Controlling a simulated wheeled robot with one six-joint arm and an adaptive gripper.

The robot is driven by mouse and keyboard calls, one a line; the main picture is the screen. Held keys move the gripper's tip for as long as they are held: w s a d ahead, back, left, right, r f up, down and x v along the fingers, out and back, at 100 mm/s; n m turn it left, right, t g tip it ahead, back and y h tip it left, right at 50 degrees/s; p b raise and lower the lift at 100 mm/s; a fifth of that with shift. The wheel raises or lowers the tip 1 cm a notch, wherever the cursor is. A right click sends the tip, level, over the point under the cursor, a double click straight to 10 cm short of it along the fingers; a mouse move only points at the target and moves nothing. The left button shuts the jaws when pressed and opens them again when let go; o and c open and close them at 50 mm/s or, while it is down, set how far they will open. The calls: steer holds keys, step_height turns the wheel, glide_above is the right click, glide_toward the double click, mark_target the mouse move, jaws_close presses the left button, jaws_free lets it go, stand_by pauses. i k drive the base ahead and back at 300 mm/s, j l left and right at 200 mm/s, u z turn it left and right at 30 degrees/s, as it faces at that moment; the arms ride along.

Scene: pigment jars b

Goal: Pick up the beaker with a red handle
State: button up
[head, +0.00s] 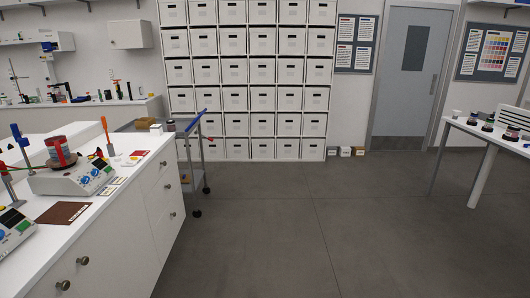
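A beaker (56,150) with a red handle and dark reddish contents stands on a white hotplate stirrer (75,178). The hotplate has blue knobs and sits on the white bench at the left of the head view. The red handle shows on the near side of the beaker. A thin stand rod and cable lie close to the beaker's left. My gripper is not in view.
The white bench (120,205) with drawers fills the left. A second device (15,228) and a brown mat (62,213) lie nearer. A trolley (190,150) stands beyond the bench. A table (490,140) with jars is at right. The grey floor (300,230) between is clear.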

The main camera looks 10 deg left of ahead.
mark_target(57, 147)
steer(key=i+l+u, duration=0.15)
steer(key=i+u, duration=0.2)
steer(key=i+l+u, duration=1.15)
steer(key=l+u, duration=0.25)
steer(key=l, duration=0.15)
steer(key=i+l+u, duration=0.15)
steer(key=l+u, duration=0.2)
steer(key=l, duration=0.2)
steer(key=l+u, duration=0.35)
steer(key=l, duration=0.2)
steer(key=l+u, duration=0.4)
steer(key=l, duration=0.2)
